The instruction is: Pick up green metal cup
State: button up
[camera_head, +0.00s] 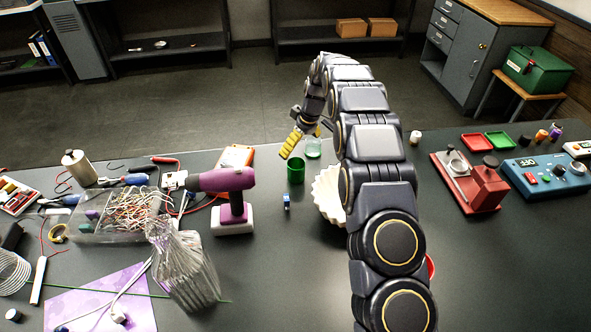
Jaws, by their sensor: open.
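The green metal cup (296,171) stands upright on the dark table, near the middle of its far part. My gripper (302,146), with yellow finger pads, is open just beyond and above the cup, near the table's far edge. In this view nothing shows between its fingers, and the cup appears apart from them. A clear greenish glass (314,149) stands just behind and to the right of the cup.
A white fluted bowl (328,193) stands right of the cup, partly hidden by my arm. A small blue object (287,201) lies in front of the cup. A purple drill (229,188) stands to the left. The front middle table is clear.

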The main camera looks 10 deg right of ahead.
jog(key=n, duration=0.1)
send_near(295, 168)
jog(key=s, duration=0.2)
jog(key=shift+t, duration=0.3)
jog(key=shift+a+x, duration=0.2)
jog(key=shift+x, duration=1.85)
jog(key=shift+a+x, duration=0.2)
jog(key=shift+x, duration=1.85)
jog(key=shift+r, duration=0.1)
jog(key=shift+c, duration=0.2)
jog(key=c, duration=1.1)
